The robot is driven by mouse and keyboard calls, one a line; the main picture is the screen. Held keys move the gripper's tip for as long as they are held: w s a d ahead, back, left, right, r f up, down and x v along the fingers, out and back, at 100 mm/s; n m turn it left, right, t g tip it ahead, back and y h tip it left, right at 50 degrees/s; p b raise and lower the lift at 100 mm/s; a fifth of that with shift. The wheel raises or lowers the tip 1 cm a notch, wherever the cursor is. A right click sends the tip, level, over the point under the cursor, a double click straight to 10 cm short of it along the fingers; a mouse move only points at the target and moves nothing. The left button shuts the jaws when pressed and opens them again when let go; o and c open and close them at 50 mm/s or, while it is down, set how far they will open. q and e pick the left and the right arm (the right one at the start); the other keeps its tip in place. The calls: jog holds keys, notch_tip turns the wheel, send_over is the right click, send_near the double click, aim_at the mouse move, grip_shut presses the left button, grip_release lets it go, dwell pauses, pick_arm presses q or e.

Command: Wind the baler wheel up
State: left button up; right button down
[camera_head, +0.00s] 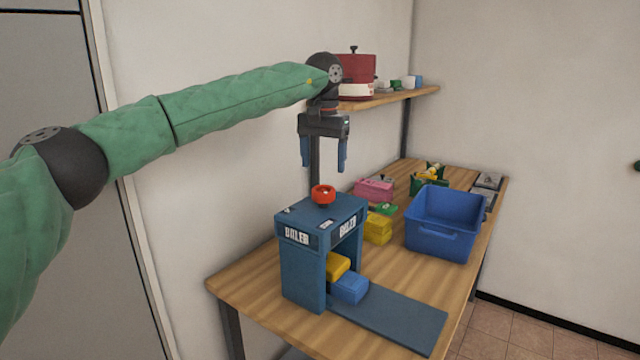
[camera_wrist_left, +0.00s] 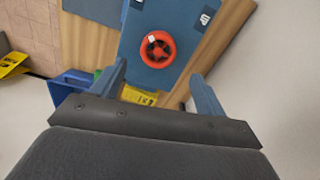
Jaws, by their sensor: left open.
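The blue baler (camera_head: 303,265) stands on the wooden table, with "BALER" labels on its sides. Its red wheel (camera_head: 323,194) sits on top. The wheel also shows in the left wrist view (camera_wrist_left: 158,49), with a small white mark on its rim. A yellow block (camera_head: 337,265) and a blue block (camera_head: 350,288) lie at the baler's opening. My left gripper (camera_head: 323,165) points down above the wheel, open and empty, with its blue fingers apart and clear of the wheel. My right gripper is not in view.
A blue bin (camera_head: 440,226) stands right of the baler. Yellow blocks (camera_head: 378,228), a pink block (camera_head: 374,189) and other items lie behind. A wall shelf (camera_head: 390,98) carrying a red pot-like object (camera_head: 357,75) is close behind my left gripper.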

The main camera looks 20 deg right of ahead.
aim_at(323, 188)
pick_arm(q)
jog(key=shift+s+f, duration=0.1)
jog(key=shift+s, duration=0.25)
jog(key=shift+s+f, duration=0.15)
jog(key=shift+f, duration=0.2)
jog(key=f, duration=0.3)
jog(key=f+p, duration=0.1)
jog(key=f, duration=0.1)
jog(key=shift+w+f, duration=0.1)
jog(key=shift+w, duration=0.2)
jog(key=shift+s+f, duration=0.1)
jog(key=shift+f, duration=0.35)
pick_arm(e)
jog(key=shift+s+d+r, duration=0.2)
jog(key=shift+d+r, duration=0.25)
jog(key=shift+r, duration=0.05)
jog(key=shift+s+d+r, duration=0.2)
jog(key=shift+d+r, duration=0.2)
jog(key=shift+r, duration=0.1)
pick_arm(q)
jog(key=c, duration=1)
